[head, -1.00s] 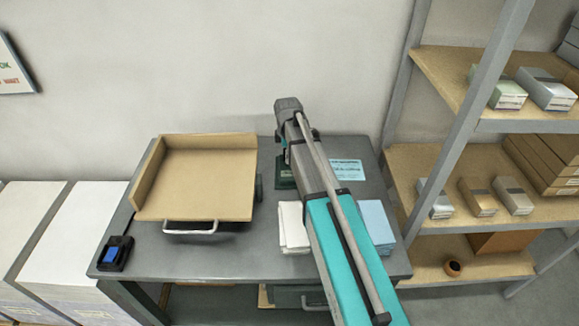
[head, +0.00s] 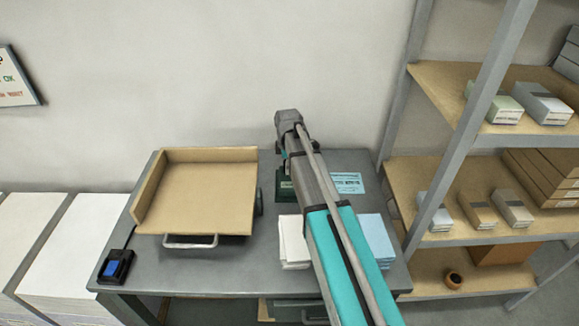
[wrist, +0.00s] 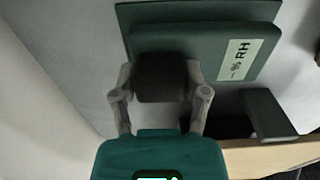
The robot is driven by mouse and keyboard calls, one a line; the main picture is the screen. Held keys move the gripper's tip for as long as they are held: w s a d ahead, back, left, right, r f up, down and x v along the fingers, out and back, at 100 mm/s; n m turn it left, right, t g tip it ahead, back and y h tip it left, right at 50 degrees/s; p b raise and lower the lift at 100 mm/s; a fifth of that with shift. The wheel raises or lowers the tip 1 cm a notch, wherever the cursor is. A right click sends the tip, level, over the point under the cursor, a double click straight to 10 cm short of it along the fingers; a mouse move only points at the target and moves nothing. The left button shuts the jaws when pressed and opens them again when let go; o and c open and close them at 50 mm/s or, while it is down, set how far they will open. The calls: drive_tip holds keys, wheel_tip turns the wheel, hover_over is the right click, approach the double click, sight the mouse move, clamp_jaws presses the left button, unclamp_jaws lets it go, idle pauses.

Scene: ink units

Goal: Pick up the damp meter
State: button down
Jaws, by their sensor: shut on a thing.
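My gripper (wrist: 160,88) has a finger on each side of a dark block, which I take to be the damp meter (wrist: 160,78), and is shut on it. Beyond the block in the wrist view is a dark green stand (wrist: 205,45) with a pale label reading "% RH". The block overlaps the stand in this view; I cannot tell whether they touch. In the head view the green stand (head: 285,190) sits on the grey table (head: 230,270), near its back, under my wrist. My arm hides the held block there.
A tan tray (head: 200,195) with a raised left side is left of my arm. A blue-screened device (head: 115,267) lies at the table's left corner. White cloths (head: 293,243) and blue cloths (head: 377,240) flank my arm. A shelf rack (head: 470,145) stands at right.

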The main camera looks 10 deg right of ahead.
drive_tip(key=shift+r+p, duration=0.7)
drive_tip(key=shift+r, duration=0.25)
drive_tip(key=s+a+r+p, duration=0.2)
drive_tip(key=a+r+p, duration=0.1)
drive_tip(key=a, duration=0.1)
drive_tip(key=s+a+r+p, duration=0.2)
drive_tip(key=a+r+p, duration=0.1)
drive_tip(key=a, duration=0.1)
drive_tip(key=s+a+r+p, duration=0.3)
drive_tip(key=r+p, duration=0.1)
drive_tip(key=shift+a, duration=0.55)
